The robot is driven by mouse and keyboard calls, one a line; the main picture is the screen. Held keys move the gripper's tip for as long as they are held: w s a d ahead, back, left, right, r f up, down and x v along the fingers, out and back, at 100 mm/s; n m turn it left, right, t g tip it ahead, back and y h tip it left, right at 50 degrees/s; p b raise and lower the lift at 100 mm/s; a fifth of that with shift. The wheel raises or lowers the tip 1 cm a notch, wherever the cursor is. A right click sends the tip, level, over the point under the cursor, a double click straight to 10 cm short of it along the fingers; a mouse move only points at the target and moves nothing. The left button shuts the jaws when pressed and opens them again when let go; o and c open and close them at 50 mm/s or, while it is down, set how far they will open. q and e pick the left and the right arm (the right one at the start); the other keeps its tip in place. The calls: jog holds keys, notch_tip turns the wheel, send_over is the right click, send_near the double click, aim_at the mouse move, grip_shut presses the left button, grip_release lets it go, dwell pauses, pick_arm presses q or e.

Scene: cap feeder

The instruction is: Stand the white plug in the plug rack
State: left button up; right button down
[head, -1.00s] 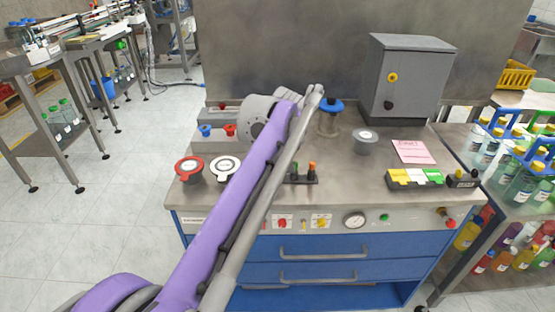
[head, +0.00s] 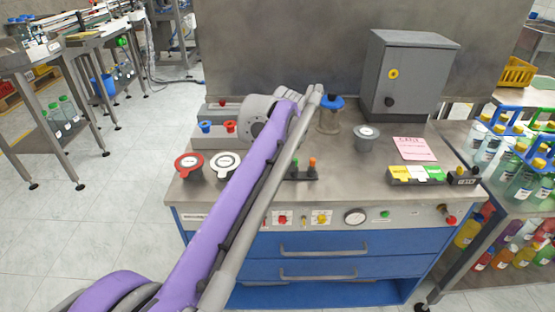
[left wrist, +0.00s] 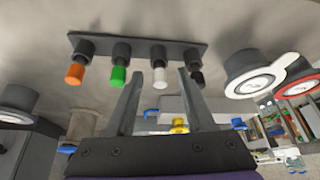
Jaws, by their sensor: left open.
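The plug rack (left wrist: 140,43) is a dark bar at the top of the left wrist view, which looks upside down. In it are an orange plug (left wrist: 74,74), a green plug (left wrist: 118,76), the white plug (left wrist: 161,77) and a black plug (left wrist: 196,75). The white plug is in line with the others, its white end toward my gripper. My left gripper (left wrist: 160,72) is open, with its fingertips apparently either side of the white plug; contact cannot be told. In the head view my arm hides part of the rack (head: 303,179); the orange plug (head: 312,162) shows there.
A red-rimmed pot (head: 189,166) and a white-rimmed pot (head: 224,165) stand left of my arm. A grey pot (head: 366,138), a pink note (head: 414,149) and a labelled block row (head: 418,175) are on the right. A grey cabinet (head: 410,75) stands behind. Bare bench lies right of the rack.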

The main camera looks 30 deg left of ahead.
pick_arm(q)
jog(key=p+v, duration=0.3)
jog(key=v, duration=0.8)
